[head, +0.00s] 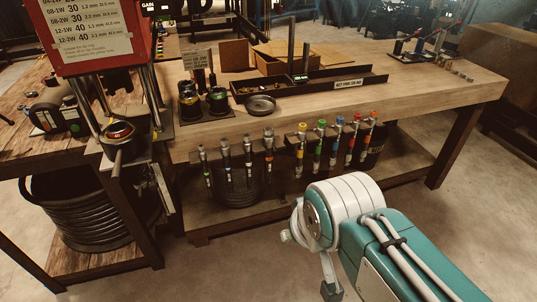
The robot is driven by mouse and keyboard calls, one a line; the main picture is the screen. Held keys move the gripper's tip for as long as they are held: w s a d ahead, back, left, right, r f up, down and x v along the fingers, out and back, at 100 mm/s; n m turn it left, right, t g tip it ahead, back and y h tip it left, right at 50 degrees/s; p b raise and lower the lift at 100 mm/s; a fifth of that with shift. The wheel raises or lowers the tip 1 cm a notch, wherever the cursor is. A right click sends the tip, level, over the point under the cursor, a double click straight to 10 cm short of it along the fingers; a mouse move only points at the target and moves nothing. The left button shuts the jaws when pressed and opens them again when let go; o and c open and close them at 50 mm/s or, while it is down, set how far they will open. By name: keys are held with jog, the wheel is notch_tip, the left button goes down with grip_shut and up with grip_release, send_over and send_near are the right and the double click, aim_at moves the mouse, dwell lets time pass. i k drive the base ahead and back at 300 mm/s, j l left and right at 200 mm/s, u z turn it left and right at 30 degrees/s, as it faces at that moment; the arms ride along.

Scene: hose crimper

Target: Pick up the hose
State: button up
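Several short dark pieces with metal ends hang in a row along the workbench's front edge; they look like short hoses with fittings. The left group (226,160) has mostly silver ends. The right group (318,148) has yellow, green, blue, red and orange bands. A large black ribbed coil (85,225), which looks like coiled hose, sits low at the left. Another dark coil (238,188) is on the lower shelf. I cannot tell which one the task means. My teal and white arm fills the lower right, apart from the hanging pieces in the picture. My gripper's fingers do not show.
A red machine (100,50) with a size chart and metal posts stands at the left. The wooden workbench (430,90) holds a dark tray (310,85), a round dish (260,105) and black cups (217,99). The concrete floor (400,190) before the bench is clear.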

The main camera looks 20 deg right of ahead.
aim_at(268, 156)
jog(key=i+j, duration=0.25)
jog(key=i, duration=0.25)
jog(key=i+j+z, duration=0.1)
jog(key=i+j, duration=0.15)
jog(key=i, duration=0.2)
jog(key=i+j, duration=0.3)
jog(key=i, duration=0.15)
